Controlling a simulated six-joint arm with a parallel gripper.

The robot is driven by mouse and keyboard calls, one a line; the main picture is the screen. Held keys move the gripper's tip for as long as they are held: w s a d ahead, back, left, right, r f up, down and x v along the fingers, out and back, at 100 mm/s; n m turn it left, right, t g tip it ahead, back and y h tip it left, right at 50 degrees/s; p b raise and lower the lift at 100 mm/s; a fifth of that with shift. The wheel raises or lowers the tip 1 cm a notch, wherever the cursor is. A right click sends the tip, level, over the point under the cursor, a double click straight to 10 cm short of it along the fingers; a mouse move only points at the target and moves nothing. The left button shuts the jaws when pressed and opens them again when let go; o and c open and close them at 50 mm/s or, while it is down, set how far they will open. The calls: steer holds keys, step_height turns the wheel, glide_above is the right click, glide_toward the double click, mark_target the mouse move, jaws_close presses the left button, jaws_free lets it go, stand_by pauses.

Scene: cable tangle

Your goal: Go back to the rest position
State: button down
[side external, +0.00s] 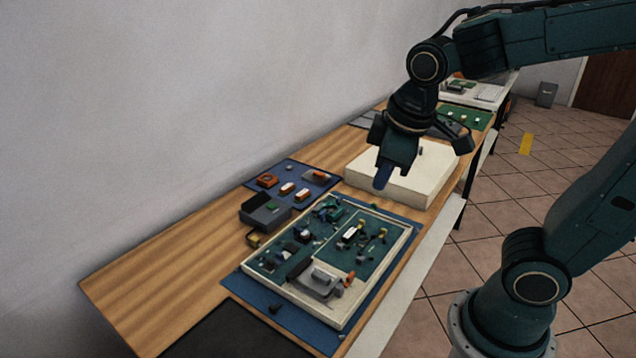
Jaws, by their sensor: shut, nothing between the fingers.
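My gripper (382,178) is shut and empty. It points down, above the area between the far edge of the framed circuit board (262,287) and the cream box (434,185). It appears raised above the bench, in front of part of the box. No cable is clear in this view; the small parts on the board are too small to make out.
The wooden bench (160,268) runs along the wall. A blue mat (318,177) with orange and white parts and a dark grey box (265,213) lie left of the board. A green board (470,117) lies farther back.

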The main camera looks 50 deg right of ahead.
steer(key=s+r+m+t+y, duration=0.1)
steer(key=s+r+m+t, duration=0.1)
steer(key=s+m, duration=0.2)
steer(key=shift+s+a, duration=0.3)
steer(key=shift+s, duration=1.35)
steer(key=shift+w+r, duration=0.15)
